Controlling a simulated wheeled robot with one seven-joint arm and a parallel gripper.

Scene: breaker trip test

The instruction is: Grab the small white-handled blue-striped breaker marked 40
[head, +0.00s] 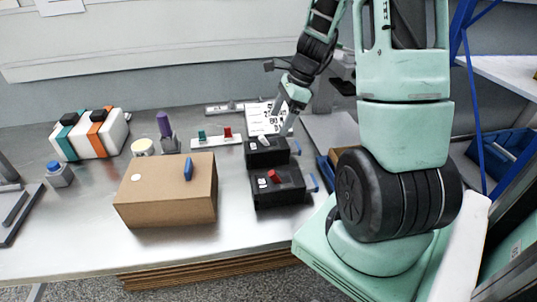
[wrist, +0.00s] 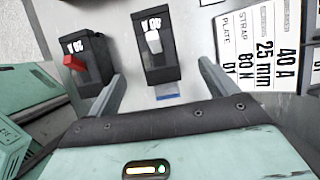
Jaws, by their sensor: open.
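The white-handled breaker (wrist: 153,62) is a black block with a white lever, a blue stripe at its near end and a small white marking that I cannot read surely. It lies on the bench between and beyond my open fingertips (wrist: 161,72) in the wrist view. In the head view this breaker (head: 262,156) lies behind a larger-looking black breaker with a red lever (head: 277,190). The red-levered one also shows at the left in the wrist view (wrist: 92,62). My gripper (head: 284,116) is empty, above and behind the white-handled breaker in the head view.
A printed card (wrist: 262,48) reading 40 A, 25 mm lies right of the breaker. A cardboard box (head: 165,205) stands left of the breakers on the metal bench (head: 90,240). Small red and green levers sit on a white strip (head: 215,143) behind. Blue bins are at right.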

